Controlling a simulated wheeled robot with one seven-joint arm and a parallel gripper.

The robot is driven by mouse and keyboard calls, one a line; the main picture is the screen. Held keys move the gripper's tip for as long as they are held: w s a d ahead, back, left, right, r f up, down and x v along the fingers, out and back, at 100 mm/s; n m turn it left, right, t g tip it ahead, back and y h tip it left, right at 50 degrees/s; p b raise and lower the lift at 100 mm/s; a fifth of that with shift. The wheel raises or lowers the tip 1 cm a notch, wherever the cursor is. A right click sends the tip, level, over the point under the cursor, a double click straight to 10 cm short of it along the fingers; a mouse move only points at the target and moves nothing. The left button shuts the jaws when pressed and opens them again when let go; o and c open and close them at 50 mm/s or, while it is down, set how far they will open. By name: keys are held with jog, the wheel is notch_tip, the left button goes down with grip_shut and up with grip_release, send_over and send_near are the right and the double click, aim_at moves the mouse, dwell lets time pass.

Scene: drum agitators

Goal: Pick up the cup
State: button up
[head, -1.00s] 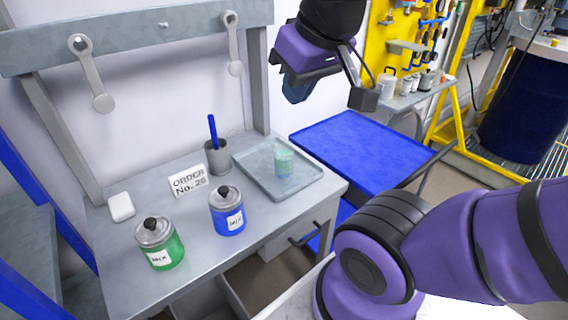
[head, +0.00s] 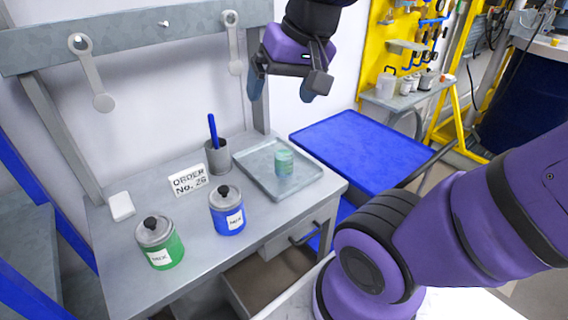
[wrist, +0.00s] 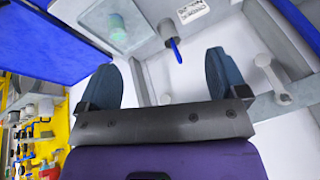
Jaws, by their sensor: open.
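The cup (head: 284,162) is small, translucent green, and stands upright on a grey metal tray (head: 250,178) at the right end of the workbench. It also shows in the wrist view (wrist: 117,30), at the top, beyond the fingertips. My gripper (head: 283,92) is open and empty, above and behind the tray, well clear of the cup. In the wrist view its two dark blue fingers (wrist: 165,80) are spread apart with nothing between them.
A grey holder with a blue stick (head: 217,155) stands left of the tray. A blue tin (head: 227,222), a green tin (head: 160,258), an order card (head: 188,180) and a white block (head: 121,206) are on the bench (head: 195,290). A blue table (head: 360,150) adjoins at right.

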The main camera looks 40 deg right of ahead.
jog(key=w+d+f+m+g+y, duration=0.1)
jog(key=w+d+f+m, duration=0.1)
jog(key=w+m, duration=0.15)
jog(key=w+d+f+m+y, duration=0.1)
jog(key=w+d+f+m, duration=0.1)
jog(key=w+f+m, duration=0.15)
jog(key=m, duration=1.5)
send_near(284, 155)
jog(key=w+d+f, duration=0.1)
jog(key=w, duration=0.1)
jog(key=shift+d+x, duration=0.2)
jog(key=shift+x, duration=1.6)
jog(key=shift+d+x, duration=0.2)
jog(key=shift+x, duration=1.65)
jog(key=shift+d+x, duration=0.2)
jog(key=shift+x, duration=1.6)
jog(key=shift+f, duration=0.2)
jog(key=c, duration=1.1)
jog(key=shift+w, duration=0.1)
